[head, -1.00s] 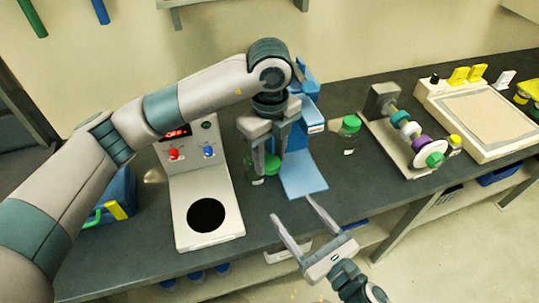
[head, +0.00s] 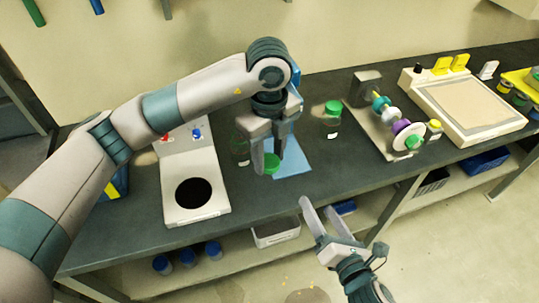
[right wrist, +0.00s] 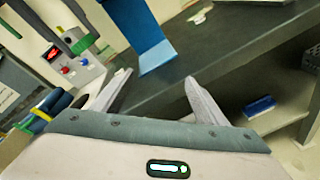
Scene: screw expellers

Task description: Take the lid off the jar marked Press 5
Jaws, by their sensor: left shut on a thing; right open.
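My left gripper (head: 273,160) is shut on a green lid (head: 271,165), which it holds in front of the blue stand (head: 293,165). Another clear jar (head: 330,126) with a green lid (head: 333,107) stands upright right of the blue stand. The jars' labels are too small to read. My right gripper (head: 312,205) is open and empty off the bench's front edge.
A white unit with a black disc (head: 193,194) stands left of the jars. A machine with coloured rings (head: 398,130) and a tray device (head: 465,105) stand to the right. Below are a white bin (head: 275,232) and blue-capped bottles (head: 187,256). The front bench strip is clear.

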